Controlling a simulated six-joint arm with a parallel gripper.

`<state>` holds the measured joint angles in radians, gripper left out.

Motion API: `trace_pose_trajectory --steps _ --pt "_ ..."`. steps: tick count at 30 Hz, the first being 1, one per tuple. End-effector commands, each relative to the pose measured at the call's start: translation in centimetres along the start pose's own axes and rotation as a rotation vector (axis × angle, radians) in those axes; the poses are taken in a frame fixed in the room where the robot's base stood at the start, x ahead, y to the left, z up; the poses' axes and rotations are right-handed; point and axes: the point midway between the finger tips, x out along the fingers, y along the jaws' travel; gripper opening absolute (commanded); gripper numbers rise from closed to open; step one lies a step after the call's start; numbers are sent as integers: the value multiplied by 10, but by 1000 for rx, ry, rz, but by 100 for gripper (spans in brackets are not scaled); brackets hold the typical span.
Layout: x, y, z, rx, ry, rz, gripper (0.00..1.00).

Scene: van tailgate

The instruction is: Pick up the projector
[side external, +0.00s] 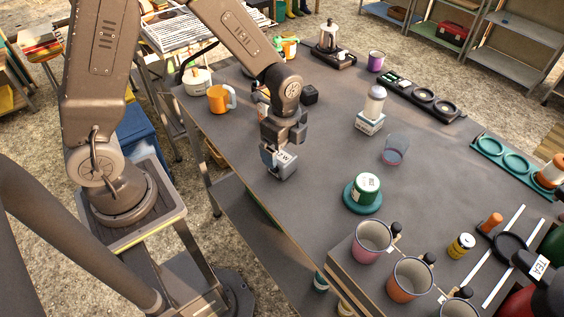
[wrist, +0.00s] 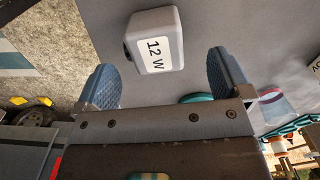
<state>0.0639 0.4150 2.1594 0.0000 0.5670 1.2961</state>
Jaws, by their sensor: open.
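My gripper (wrist: 160,60) is open, with one blue ribbed finger on each side of the box's lower end. Gaps show on both sides, the wider one on the right. In the side view my gripper (side external: 278,160) is low over the table's near-left part, and the box (side external: 287,173) is partly hidden by it.
The grey table (side external: 325,190) is mostly clear around the gripper. A black block (side external: 309,95) and orange mug (side external: 218,98) stand behind it. A green tin (side external: 367,187) on a teal disc, a clear cup (side external: 396,149) and a white-based lantern (side external: 371,120) stand to the right.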

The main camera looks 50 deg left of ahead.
Motion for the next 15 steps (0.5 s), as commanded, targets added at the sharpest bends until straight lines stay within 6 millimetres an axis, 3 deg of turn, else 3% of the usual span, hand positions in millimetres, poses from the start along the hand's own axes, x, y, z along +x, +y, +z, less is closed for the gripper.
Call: trace_pose_trajectory --steps 9,15 --pt "42 7 3 -1 -1 4 96" --pt "51 6 3 -1 0 -1 96"
